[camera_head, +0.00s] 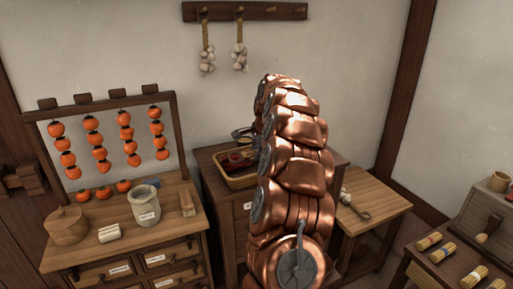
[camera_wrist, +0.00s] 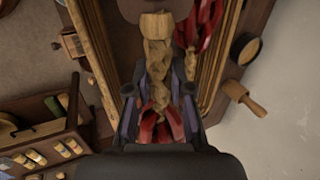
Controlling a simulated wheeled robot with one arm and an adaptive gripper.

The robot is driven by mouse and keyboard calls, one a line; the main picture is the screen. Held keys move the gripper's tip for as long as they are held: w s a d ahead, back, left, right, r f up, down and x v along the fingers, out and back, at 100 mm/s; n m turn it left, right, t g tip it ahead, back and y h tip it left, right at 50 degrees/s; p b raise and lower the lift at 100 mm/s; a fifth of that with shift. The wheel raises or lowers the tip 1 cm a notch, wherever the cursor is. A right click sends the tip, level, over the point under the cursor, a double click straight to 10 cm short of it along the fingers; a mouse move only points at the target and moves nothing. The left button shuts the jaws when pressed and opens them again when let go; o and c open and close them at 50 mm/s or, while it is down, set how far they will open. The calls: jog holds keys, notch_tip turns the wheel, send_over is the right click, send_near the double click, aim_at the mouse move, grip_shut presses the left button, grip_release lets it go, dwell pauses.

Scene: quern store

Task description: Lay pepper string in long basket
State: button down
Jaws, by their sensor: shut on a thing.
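The pepper string (camera_wrist: 158,55), a tan braid with red peppers at its lower end, is between the fingers of my gripper (camera_wrist: 157,88), which is shut on it. In the wrist view it lies lengthwise between the long walls of the long basket (camera_wrist: 215,75); I cannot tell whether it touches the bottom. A second string with red peppers (camera_wrist: 207,22) is beside it, to the right, in the basket. In the head view the basket (camera_head: 240,182) sits on a dark cabinet, with red in it. My gripper (camera_head: 243,134) shows there only partly behind my copper arm.
A wooden scoop (camera_wrist: 243,97) and a round bowl (camera_wrist: 245,48) are right of the basket in the wrist view. A persimmon rack (camera_head: 110,140) and a grey crock (camera_head: 145,205) stand on the left chest. Garlic strings (camera_head: 240,55) hang on the wall.

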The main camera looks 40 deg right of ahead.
jog(key=shift+f+b, duration=1.6)
jog(key=shift+f, duration=1.35)
jog(key=shift+c, duration=1.8)
grip_release()
jog(key=shift+r, duration=0.15)
jog(key=w+d+v, duration=0.1)
jog(key=v, duration=0.8)
jog(key=shift+a+r, duration=0.35)
jog(key=shift+r, duration=0.15)
jog(key=shift+s+a, duration=0.1)
